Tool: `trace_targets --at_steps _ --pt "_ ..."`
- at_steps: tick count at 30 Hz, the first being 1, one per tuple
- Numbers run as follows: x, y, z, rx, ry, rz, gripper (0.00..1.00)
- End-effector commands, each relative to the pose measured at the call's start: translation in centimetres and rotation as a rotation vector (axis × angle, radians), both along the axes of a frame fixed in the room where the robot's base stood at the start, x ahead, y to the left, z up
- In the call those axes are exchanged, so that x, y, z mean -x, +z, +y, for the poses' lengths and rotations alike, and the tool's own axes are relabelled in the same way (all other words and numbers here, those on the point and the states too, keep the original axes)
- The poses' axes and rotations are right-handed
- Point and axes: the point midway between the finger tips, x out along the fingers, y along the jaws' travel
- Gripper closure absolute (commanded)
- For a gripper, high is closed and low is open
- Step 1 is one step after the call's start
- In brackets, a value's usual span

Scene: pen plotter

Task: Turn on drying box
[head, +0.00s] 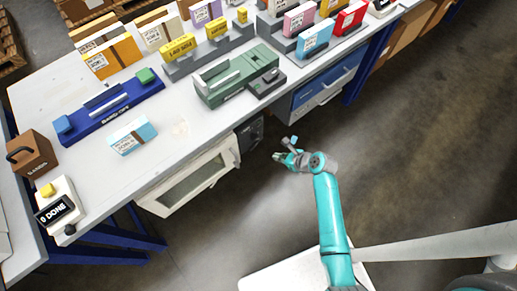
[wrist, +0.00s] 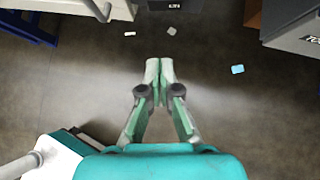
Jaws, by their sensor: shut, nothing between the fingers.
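The drying box, a white unit with a windowed front (head: 190,182), hangs under the left part of the table. A dark panel (head: 251,133) sits at its right end; its controls are too small to read in the head view. In the wrist view, the box front with a handle (wrist: 110,9) shows at the top left, and the dark panel (wrist: 190,5) with a small lit label is cut off at the top edge. My gripper (head: 277,156) is shut and empty, out in front of and apart from the panel. Its fingertips meet in the wrist view (wrist: 153,72).
The white table (head: 190,125) above carries a blue tool, a green tool and several cartons. A grey-and-blue drawer unit (head: 325,90) stands right of the panel; it also shows in the wrist view (wrist: 295,35). Small cyan and white pieces show below the panel. The floor (head: 420,150) to the right is clear.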

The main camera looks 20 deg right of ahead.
Motion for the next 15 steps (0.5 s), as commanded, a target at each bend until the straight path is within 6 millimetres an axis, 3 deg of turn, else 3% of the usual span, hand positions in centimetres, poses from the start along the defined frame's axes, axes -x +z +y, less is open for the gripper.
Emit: trace_targets --at_steps 15 --pt "-5.6 -6.4 3.3 -0.001 0.003 0.002 1.0"
